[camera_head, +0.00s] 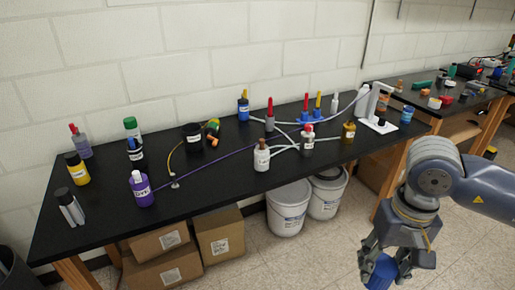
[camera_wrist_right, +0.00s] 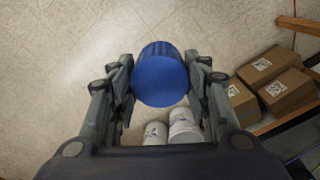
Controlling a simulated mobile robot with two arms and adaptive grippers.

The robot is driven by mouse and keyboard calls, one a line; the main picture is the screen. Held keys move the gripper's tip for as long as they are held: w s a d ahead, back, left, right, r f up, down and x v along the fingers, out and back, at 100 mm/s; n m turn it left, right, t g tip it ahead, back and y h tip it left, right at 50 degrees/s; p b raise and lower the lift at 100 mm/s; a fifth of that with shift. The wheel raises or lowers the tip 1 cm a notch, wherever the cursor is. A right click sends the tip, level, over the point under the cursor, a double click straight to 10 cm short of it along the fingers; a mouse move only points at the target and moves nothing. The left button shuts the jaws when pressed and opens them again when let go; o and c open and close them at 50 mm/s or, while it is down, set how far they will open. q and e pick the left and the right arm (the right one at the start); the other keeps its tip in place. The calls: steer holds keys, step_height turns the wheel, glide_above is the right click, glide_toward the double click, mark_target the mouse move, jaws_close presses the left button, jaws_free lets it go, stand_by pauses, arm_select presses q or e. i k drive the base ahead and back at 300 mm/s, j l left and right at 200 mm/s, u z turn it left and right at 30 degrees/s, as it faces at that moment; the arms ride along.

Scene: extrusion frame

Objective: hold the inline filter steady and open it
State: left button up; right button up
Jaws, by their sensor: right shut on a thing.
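My right gripper (camera_head: 385,266) hangs in front of the bench, at the bottom right of the head view. It is shut on a blue cylinder (camera_head: 380,273), held between its two fingers above the floor. In the right wrist view the blue cylinder (camera_wrist_right: 160,78) shows a smooth round end, with a finger on each side. I cannot tell for sure whether it is the inline filter or a part of it; its far end is hidden. My left gripper is not in view.
A black bench (camera_head: 225,190) carries several bottles and thin tubes, with a white stand (camera_head: 380,124) at its right end. White buckets (camera_head: 289,210) and cardboard boxes (camera_head: 219,234) stand under it. A second bench (camera_head: 465,100) is at the right. The floor around my right gripper is clear.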

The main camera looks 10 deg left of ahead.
mark_target(262, 157)
steer(key=k+u, duration=0.1)
steer(key=u, duration=0.3)
steer(key=k+u, duration=0.1)
steer(key=u, duration=0.25)
steer(key=k+j+u, duration=0.1)
steer(key=u, duration=0.3)
steer(key=i+l, duration=0.2)
steer(key=l, duration=0.15)
steer(key=i+l+u, duration=0.15)
steer(key=i+l, duration=0.25)
steer(key=l, duration=0.35)
steer(key=i+l+u, duration=0.15)
steer(key=l, duration=0.25)
steer(key=i+l, duration=0.25)
steer(key=l, duration=0.15)
steer(key=i+l, duration=0.2)
steer(key=l, duration=0.2)
steer(key=i+l, duration=0.2)
steer(key=l, duration=0.2)
steer(key=i+l, duration=0.15)
steer(key=l, duration=0.25)
steer(key=i+l, duration=0.2)
steer(key=l, duration=0.2)
